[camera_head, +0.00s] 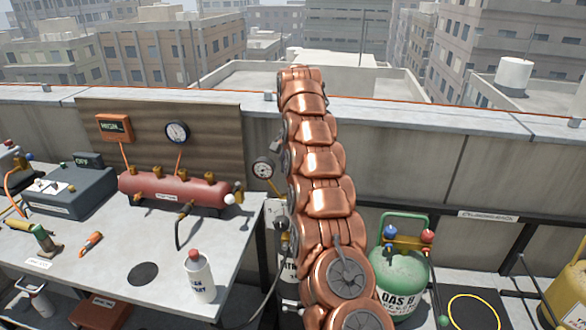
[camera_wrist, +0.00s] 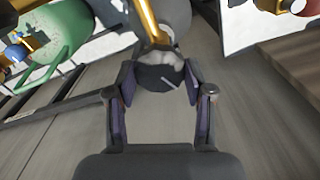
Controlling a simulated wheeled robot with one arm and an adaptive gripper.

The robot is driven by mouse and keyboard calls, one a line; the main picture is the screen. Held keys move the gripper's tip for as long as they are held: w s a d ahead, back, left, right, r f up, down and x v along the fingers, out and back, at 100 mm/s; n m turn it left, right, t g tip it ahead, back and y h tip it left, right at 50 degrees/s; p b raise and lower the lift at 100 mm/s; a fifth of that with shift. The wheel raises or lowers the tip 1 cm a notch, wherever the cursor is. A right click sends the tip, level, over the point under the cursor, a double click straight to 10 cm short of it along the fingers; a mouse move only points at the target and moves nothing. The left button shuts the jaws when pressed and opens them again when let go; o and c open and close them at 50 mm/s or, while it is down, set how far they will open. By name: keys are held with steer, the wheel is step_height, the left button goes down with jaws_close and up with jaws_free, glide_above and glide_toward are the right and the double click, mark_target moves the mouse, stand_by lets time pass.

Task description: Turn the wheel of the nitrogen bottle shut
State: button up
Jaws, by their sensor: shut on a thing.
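In the wrist view, my gripper (camera_wrist: 160,84) has its two fingers on either side of a dark round wheel (camera_wrist: 157,78) with a pale line on its face, and is shut on it. A brass tube (camera_wrist: 149,22) and a grey bottle body lie beyond the wheel. In the head view, my copper arm covers most of the nitrogen bottle (camera_head: 289,268); only a strip with part of its lettering shows. A round gauge (camera_head: 263,169) on a brass stem stands at its left. The gripper and wheel are hidden there.
A green gas bottle (camera_head: 400,283) with blue and red knobs stands right of my arm. A parapet wall (camera_head: 420,160) runs behind.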

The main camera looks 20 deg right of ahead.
steer(key=m, duration=0.5)
steer(key=shift+w+r, duration=0.1)
steer(key=shift+r, duration=0.05)
steer(key=shift+m, duration=0.3)
stand_by(0.3)
steer(key=o, duration=1.2)
steer(key=shift+c, duration=0.2)
